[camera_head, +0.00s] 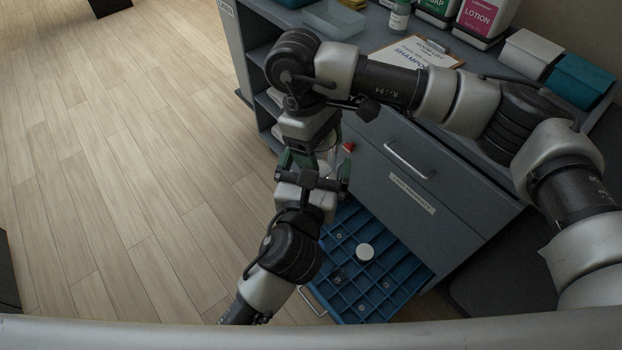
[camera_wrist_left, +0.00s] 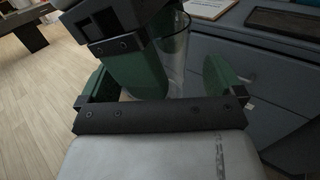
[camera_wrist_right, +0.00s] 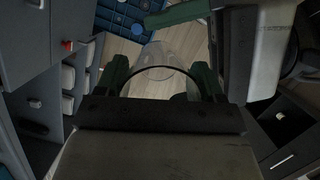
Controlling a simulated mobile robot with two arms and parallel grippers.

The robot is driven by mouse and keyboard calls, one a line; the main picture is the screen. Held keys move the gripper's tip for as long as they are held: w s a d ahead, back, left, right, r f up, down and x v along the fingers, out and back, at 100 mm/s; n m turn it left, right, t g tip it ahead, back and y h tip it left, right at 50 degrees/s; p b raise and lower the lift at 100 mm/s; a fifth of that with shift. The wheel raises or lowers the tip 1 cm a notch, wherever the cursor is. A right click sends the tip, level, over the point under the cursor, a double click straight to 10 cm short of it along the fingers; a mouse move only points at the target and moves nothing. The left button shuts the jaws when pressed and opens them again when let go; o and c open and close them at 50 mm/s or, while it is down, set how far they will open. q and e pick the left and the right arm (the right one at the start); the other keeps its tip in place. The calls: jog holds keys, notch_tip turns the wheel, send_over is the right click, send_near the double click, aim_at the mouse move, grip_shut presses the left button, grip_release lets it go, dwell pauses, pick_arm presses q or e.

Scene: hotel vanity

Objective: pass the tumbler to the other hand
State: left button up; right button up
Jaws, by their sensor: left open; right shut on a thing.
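The tumbler is clear and see-through, and shows between the fingers in the right wrist view (camera_wrist_right: 157,68). My right gripper (camera_wrist_right: 160,78) is shut on it, pointing down in front of the cabinet. In the head view the tumbler (camera_head: 327,150) is partly hidden by the two grippers. My left gripper (camera_head: 314,172) comes up from below and is open close to the right one. In the left wrist view the tumbler (camera_wrist_left: 173,48) and a green finger of my right gripper lie between the open left fingers. I cannot tell whether the left fingers touch the tumbler.
The grey counter above holds a clipboard (camera_head: 415,52), a clear tray (camera_head: 334,19), bottles and boxes. Open floor (camera_head: 130,170) lies to the left.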

pick_arm(q)
jog(key=shift+w, duration=0.25)
jog(key=shift+d, duration=0.1)
jog(key=c, duration=0.9)
jog(key=shift+c, duration=1)
pick_arm(e)
jog(key=o, duration=0.6)
pick_arm(q)
jog(key=shift+s+d, duration=0.1)
pick_arm(e)
jog(key=o, duration=0.4)
jog(key=shift+a, duration=0.1)
pick_arm(q)
jog(key=shift+r, duration=0.1)
pick_arm(e)
jog(key=shift+o, duration=0.5)
jog(key=shift+s, duration=0.1)
jog(key=shift+a, duration=0.1)
